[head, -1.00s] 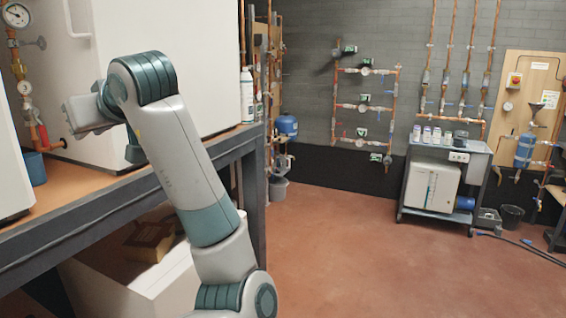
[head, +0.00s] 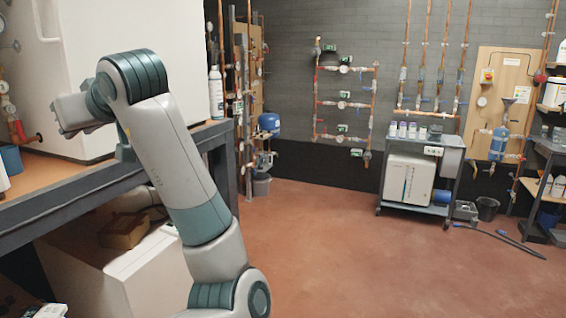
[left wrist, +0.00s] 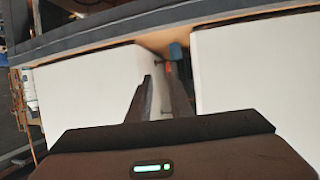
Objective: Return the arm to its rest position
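My left arm (head: 165,150) rises from the bottom of the head view and bends over the bench at the left. Its hand (head: 75,112) is near a large white unit, and its fingertips cannot be made out there. In the left wrist view the two dark fingers of my left gripper (left wrist: 160,78) stand a little apart, with nothing seen held between them. They point towards the gap between two white units. My right arm and gripper are not in view.
The wooden-topped bench (head: 45,170) carries the white unit (head: 140,55), a spray can (head: 215,93) and a blue cup (head: 10,158). A cardboard box (head: 123,231) sits underneath. A cart (head: 410,178) stands by the far wall. The red floor (head: 350,250) between is clear.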

